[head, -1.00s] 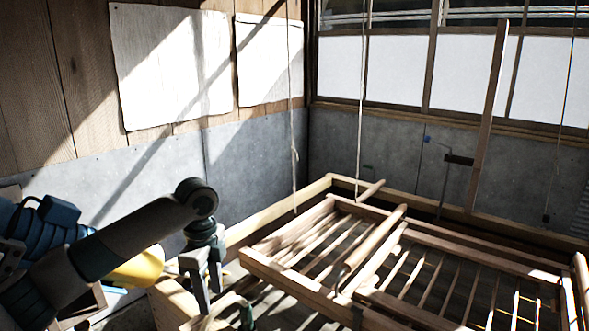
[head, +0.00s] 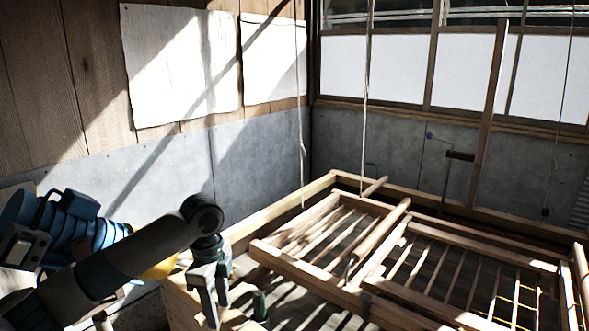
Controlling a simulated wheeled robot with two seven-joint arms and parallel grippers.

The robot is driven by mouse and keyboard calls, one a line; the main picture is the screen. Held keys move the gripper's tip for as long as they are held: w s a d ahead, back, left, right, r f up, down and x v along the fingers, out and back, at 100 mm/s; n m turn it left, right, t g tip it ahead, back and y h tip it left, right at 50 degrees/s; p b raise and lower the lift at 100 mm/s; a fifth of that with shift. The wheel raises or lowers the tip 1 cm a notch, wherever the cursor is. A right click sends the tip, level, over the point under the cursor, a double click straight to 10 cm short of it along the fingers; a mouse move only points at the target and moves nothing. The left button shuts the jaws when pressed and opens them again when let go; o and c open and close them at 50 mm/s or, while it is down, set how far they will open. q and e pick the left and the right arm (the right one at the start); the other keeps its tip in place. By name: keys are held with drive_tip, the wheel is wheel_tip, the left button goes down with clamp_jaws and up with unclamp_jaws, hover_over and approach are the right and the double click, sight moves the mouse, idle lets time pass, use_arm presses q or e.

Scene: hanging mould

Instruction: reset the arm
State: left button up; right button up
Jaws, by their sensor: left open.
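My left arm comes in from the lower left in the head view. Its gripper (head: 214,299) points downward with the fingers apart and nothing visible between them. It hangs at the lower left, in front of a wooden box-like block, to the left of the wooden frame (head: 300,270). The gripper looks apart from the frame. My right gripper is not in view.
The slatted wooden frame fills the lower right, with cords (head: 365,100) hanging above it. A wooden post (head: 489,115) leans at the back right. A yellow object (head: 160,268) and blue items (head: 70,222) sit behind my arm. Grey wall panels (head: 262,155) stand behind.

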use_arm(q)
drive_tip(key=s+d+f+n+t+h, duration=0.1)
drive_tip(key=s+d+f+n+h, duration=0.1)
drive_tip(key=s+d+f, duration=0.5)
drive_tip(key=s+d+f+n+h, duration=0.1)
drive_tip(key=s+d+f+n, duration=0.15)
drive_tip(key=s+f, duration=0.55)
drive_tip(key=s+f+n+t+h, duration=0.1)
drive_tip(key=s+f+n+t, duration=0.1)
drive_tip(key=s+f+n, duration=0.45)
drive_tip(key=s+a+f+n+y, duration=0.2)
drive_tip(key=s+a+n, duration=0.2)
drive_tip(key=s+a, duration=0.4)
drive_tip(key=s+a+f+n+y, duration=0.2)
drive_tip(key=s+a+n, duration=0.1)
drive_tip(key=s+a, duration=0.55)
wheel_tip(320, 180, down, 27)
drive_tip(key=s+d, duration=0.2)
drive_tip(key=s+a+f+g, duration=0.2)
drive_tip(key=s+a+f, duration=0.1)
drive_tip(key=s+f, duration=1.5)
drive_tip(key=shift+s+f, duration=0.2)
drive_tip(key=shift+s, duration=0.2)
